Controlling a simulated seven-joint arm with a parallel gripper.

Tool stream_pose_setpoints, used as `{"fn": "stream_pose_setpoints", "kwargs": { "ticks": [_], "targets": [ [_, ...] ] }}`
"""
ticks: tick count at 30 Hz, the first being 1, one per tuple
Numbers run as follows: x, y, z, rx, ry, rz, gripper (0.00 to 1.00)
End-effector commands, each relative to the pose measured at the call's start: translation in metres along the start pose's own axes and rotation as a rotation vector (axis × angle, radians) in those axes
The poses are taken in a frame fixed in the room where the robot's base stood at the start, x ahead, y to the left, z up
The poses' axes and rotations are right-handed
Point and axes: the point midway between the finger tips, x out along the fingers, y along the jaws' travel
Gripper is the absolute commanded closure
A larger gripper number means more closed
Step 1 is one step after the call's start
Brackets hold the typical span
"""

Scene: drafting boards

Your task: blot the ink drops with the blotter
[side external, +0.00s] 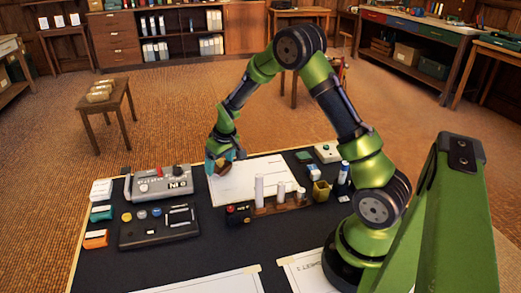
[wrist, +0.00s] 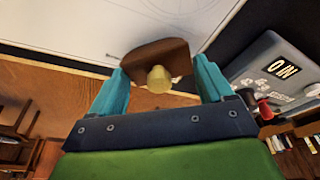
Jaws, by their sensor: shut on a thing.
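My gripper (side external: 225,160) is over the left end of a white sheet (side external: 262,172) on the dark board. In the wrist view its teal fingers (wrist: 160,80) are shut on the pale yellow knob of the blotter (wrist: 152,56), which has a brown wooden body. In the side view the blotter (side external: 208,167) is mostly covered by the fingers, near the sheet's left edge. I cannot tell whether it touches the sheet. The sheet shows faint thin lines and small marks in the wrist view (wrist: 75,25). No ink drops can be made out clearly.
A grey device (side external: 165,184) stands left of the sheet, with a black panel (side external: 158,226) in front. A rack of white cylinders (side external: 270,200), a red-topped black box (side external: 238,213) and a yellow cup (side external: 321,191) stand along the sheet's near side.

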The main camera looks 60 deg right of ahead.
Motion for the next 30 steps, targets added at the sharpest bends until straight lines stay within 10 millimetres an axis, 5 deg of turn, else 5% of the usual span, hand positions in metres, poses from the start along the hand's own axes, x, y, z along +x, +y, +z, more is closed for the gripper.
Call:
{"fn": "stream_pose_setpoints", "kwargs": {
  "ticks": [30],
  "targets": [
    [0.003,-0.019,-0.013,0.000,0.001,0.000,0.44]
  ]
}}
